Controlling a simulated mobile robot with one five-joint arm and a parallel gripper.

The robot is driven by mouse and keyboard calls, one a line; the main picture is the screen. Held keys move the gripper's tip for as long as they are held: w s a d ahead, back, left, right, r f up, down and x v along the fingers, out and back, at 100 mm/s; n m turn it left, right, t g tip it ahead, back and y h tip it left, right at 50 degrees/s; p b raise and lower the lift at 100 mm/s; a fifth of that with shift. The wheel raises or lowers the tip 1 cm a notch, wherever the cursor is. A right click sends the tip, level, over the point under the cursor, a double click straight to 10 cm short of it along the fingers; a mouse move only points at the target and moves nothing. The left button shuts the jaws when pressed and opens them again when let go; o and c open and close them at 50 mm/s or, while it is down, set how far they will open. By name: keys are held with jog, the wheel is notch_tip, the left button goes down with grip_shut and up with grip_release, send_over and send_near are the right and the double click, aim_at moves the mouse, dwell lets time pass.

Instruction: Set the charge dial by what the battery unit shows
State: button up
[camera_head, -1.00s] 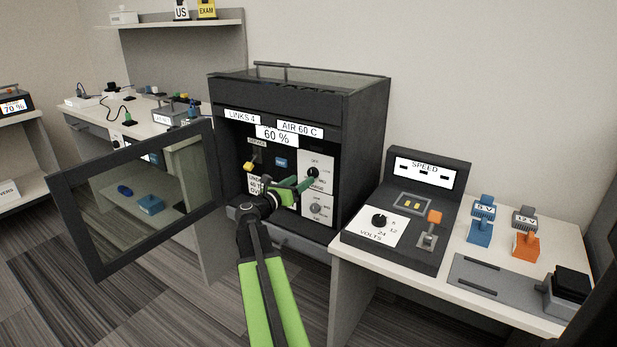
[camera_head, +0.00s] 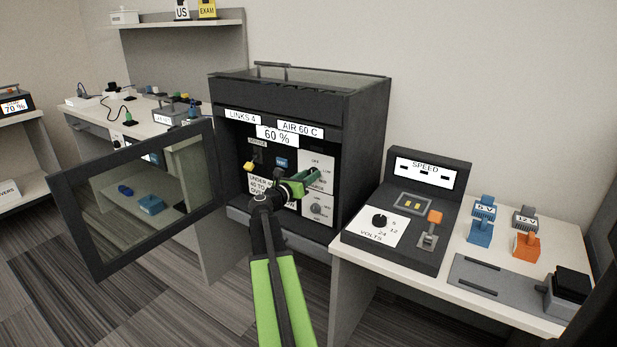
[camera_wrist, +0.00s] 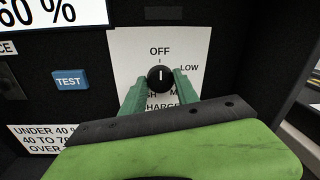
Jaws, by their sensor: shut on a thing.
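The battery unit (camera_head: 360,140) is a dark cabinet with its glass door (camera_head: 75,235) swung open to the left. Its display (camera_head: 277,136) reads 60 %. In the wrist view the charge dial (camera_wrist: 161,79) is a black round knob on a white plate, its white mark pointing up at OFF. LOW is at its right; the lower labels are partly hidden by my fingers. My gripper (camera_wrist: 159,84) has its green fingers on either side of the dial, shut on it. In the head view my gripper (camera_head: 312,177) covers the dial.
A blue TEST button (camera_wrist: 70,79) and a partly hidden rule card (camera_wrist: 45,138) reading "UNDER 40 %", "40 TO 70" and "OVER" are left of the dial. A SPEED console (camera_head: 430,170) stands on the right bench. The open door bounds the space left of my arm.

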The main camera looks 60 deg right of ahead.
grip_shut()
jog(key=m, duration=1.4)
jog(key=m+t+p, duration=0.1)
jog(key=m, duration=0.5)
jog(key=shift+s+m+y, duration=0.3)
jog(key=shift+m, duration=0.1)
jog(key=shift+t, duration=0.3)
jog(key=o, duration=1.1)
grip_release()
